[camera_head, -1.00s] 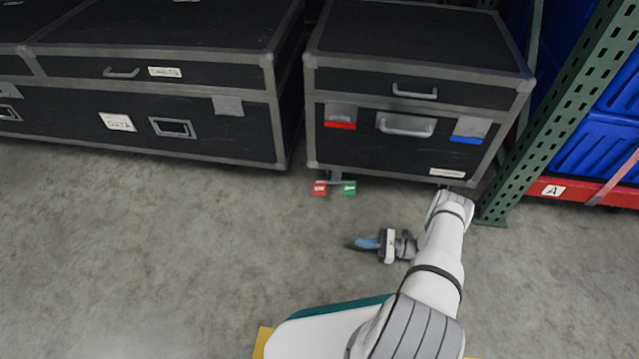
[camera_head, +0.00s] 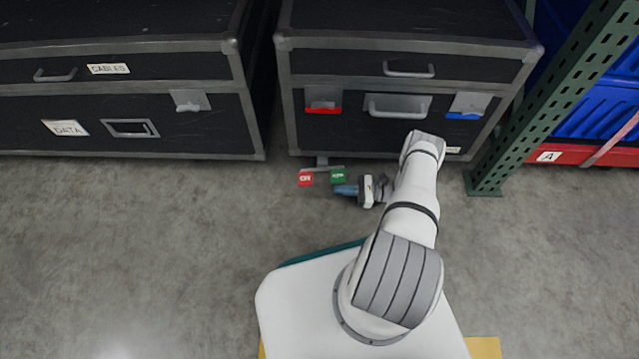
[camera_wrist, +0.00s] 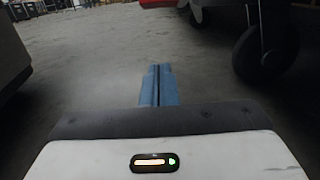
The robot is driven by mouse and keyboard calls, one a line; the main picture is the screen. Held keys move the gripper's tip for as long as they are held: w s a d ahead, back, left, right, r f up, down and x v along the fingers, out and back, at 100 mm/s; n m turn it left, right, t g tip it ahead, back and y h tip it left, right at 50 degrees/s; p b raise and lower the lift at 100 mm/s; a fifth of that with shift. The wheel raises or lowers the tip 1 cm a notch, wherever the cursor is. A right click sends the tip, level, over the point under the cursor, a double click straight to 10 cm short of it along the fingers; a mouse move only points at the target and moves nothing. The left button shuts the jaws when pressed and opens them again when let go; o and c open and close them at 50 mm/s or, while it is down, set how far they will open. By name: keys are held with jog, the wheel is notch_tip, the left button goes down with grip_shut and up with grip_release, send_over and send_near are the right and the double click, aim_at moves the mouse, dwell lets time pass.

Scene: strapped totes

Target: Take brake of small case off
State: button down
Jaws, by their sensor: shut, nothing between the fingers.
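The small case (camera_head: 345,128) is a black case with grey metal edges at the upper middle of the head view. At its lower front a brake pedal bar carries a red tab (camera_head: 305,179) and a green tab (camera_head: 338,175). My gripper (camera_head: 343,190) is low over the floor, pointing left, with its blue fingers just below the green tab; I cannot tell whether they touch. In the wrist view the blue fingers (camera_wrist: 158,86) are together with nothing between them. A dark caster wheel (camera_wrist: 262,50) shows at the upper right. A red piece (camera_wrist: 158,3) shows at the top edge.
The large black case (camera_head: 200,135) with CABLES and DATA labels stands to the left, with a narrow gap between the cases. A green rack post (camera_head: 550,95) and blue totes (camera_head: 598,140) stand at the right. Grey floor (camera_head: 130,250) is open in front.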

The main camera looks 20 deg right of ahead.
jog(key=b+x, duration=0.1)
jog(key=x, duration=0.9)
jog(key=shift+s+b, duration=0.1)
jog(key=shift+b, duration=0.3)
jog(key=shift+a+r, duration=0.1)
jog(key=shift+r, duration=0.9)
jog(key=shift+a+r, duration=0.15)
jog(key=shift+r, duration=0.9)
